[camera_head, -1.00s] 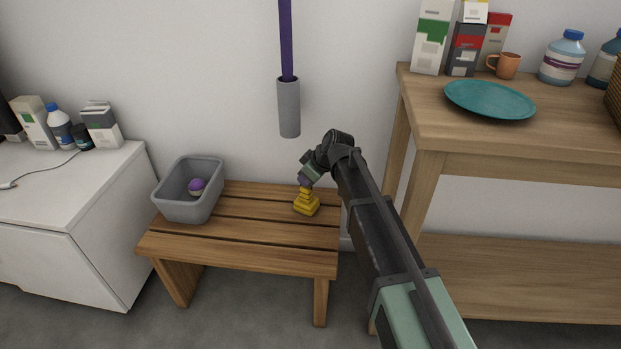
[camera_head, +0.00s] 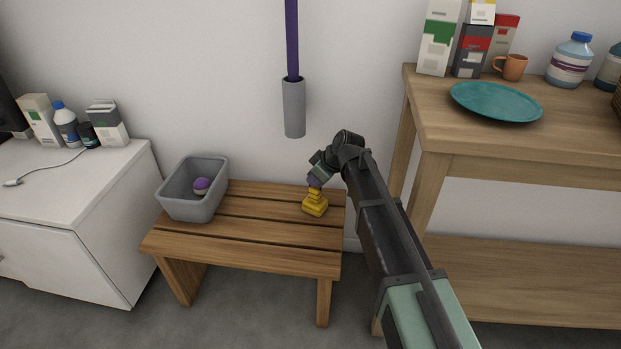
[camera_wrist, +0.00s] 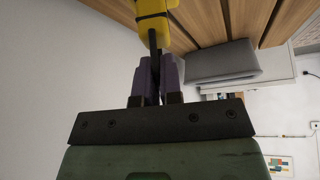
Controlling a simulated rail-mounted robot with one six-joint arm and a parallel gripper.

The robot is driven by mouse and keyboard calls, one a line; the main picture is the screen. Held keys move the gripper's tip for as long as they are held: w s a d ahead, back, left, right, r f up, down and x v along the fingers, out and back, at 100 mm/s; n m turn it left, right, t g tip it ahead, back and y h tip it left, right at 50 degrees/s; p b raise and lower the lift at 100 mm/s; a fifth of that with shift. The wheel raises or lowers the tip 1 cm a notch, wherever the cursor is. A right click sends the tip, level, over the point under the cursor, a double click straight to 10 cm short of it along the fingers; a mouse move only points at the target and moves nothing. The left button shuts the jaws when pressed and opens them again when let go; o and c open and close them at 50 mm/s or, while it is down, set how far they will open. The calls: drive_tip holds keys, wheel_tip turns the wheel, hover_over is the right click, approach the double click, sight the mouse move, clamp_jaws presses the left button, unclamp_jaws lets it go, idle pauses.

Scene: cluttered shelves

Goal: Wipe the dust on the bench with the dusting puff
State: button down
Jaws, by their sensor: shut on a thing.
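The wooden slatted bench (camera_head: 250,260) stands against the wall in the head view. A yellow stepped object with a thin dark handle, which I take for the dusting puff (camera_head: 315,206), is at the bench's back right. It also shows in the wrist view (camera_wrist: 172,38). My gripper (camera_head: 315,182) is above it, pointing down. In the wrist view my gripper's purple fingers (camera_wrist: 157,68) are shut on the dark handle. The puff's underside is hidden, and I cannot tell whether it touches the slats. I cannot make out dust on the bench.
A grey bin (camera_head: 186,208) with a purple ball (camera_head: 201,186) inside stands on the bench's left end. A white cabinet (camera_head: 100,255) is left. A taller wooden table (camera_head: 500,165) with a teal plate (camera_head: 496,102) is right. The bench's front and middle are clear.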

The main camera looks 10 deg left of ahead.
drive_tip(key=d, duration=0.6)
drive_tip(key=shift+d, duration=0.2)
idle(0.4)
wheel_tip(320, 180, up, 7)
drive_tip(key=p, duration=0.6)
drive_tip(key=shift+p, duration=0.4)
drive_tip(key=shift+f, duration=0.15)
